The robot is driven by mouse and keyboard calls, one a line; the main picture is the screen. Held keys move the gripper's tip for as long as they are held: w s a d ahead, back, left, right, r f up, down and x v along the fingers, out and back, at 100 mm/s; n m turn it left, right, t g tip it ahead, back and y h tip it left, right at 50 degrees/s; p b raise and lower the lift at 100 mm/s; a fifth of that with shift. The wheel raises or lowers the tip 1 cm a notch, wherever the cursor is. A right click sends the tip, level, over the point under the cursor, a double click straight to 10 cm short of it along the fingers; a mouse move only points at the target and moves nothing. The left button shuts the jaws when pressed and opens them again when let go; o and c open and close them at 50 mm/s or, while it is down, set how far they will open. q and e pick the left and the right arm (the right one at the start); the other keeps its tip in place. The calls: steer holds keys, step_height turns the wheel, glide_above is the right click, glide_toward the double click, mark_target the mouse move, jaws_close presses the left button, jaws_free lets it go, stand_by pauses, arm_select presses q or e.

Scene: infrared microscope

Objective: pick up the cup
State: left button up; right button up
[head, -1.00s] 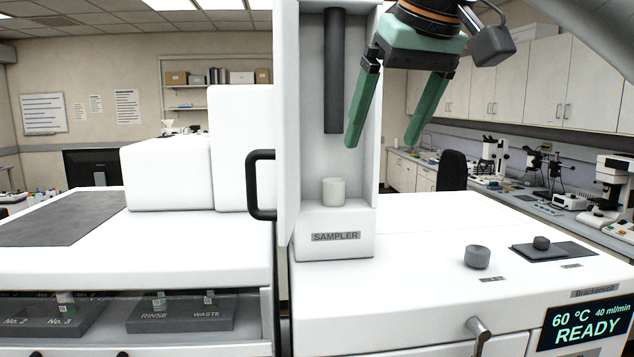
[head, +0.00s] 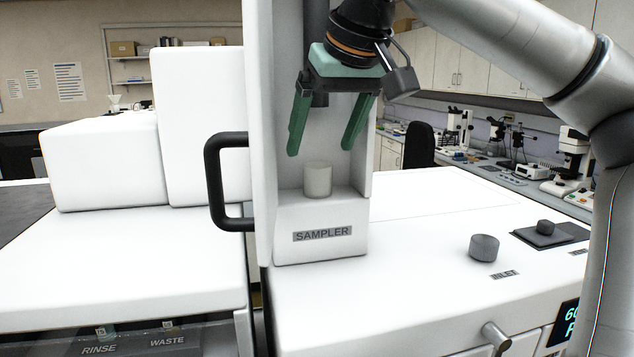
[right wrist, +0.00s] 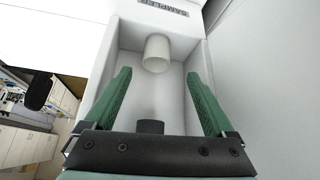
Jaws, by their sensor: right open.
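The cup (head: 317,180) is small, off-white and upright. It stands on the ledge of the sampler bay (head: 322,233), above the SAMPLER label. My right gripper (head: 320,152) is open and empty, with its green fingers pointing down above the cup, one to each side in the head view. In the right wrist view the cup (right wrist: 156,53) lies beyond the fingertips, centred between them and apart from both. My left gripper is not in view.
A dark vertical rod (head: 316,25) hangs in the bay behind my gripper. The bay's side walls are close to the fingers. A black door handle (head: 214,180) juts out at left. A grey knob (head: 484,247) stands on the white top at right.

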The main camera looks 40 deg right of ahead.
mark_target(320, 165)
steer(key=shift+s+x, duration=0.15)
steer(key=shift+x, duration=1.25)
steer(key=shift+s+x, duration=0.1)
steer(key=shift+x, duration=1.25)
steer(key=shift+d+f, duration=0.15)
steer(key=shift+d, duration=0.05)
steer(key=shift+c, duration=0.3)
steer(key=c, duration=1.3)
